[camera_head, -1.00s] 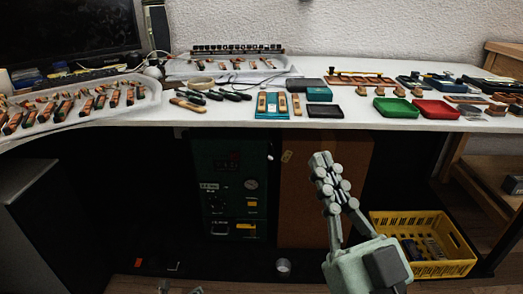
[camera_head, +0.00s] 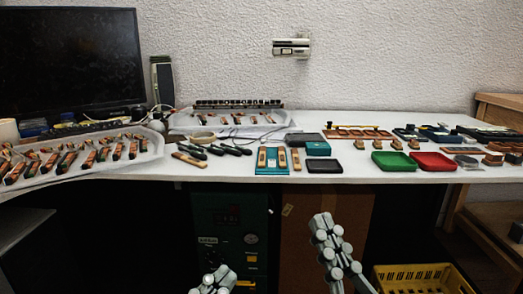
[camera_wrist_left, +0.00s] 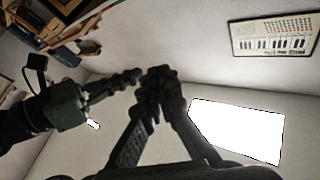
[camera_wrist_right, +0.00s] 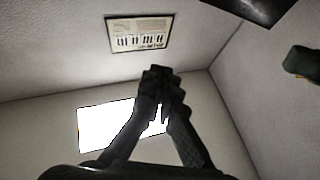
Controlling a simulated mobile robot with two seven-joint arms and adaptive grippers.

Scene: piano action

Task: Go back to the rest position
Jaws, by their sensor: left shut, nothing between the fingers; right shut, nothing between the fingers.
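My left gripper (camera_head: 214,280) shows at the bottom of the head view, in front of and below the white bench. It is shut and empty. My right gripper (camera_head: 326,222) stands upright to its right, below the bench's front edge, also shut and empty. In the left wrist view the left gripper's fingertips (camera_wrist_left: 160,80) meet, with my other arm at the left. In the right wrist view the right gripper's fingertips (camera_wrist_right: 157,76) meet too. Both wrist views look up at walls and ceiling. Neither gripper touches anything.
The white bench (camera_head: 380,178) carries trays of piano parts, tools, a green dish (camera_head: 394,161) and a red dish (camera_head: 434,161). A monitor (camera_head: 70,65) stands at the left. A yellow crate (camera_head: 420,280) sits below at the right, and a dark green machine (camera_head: 228,215) under the bench.

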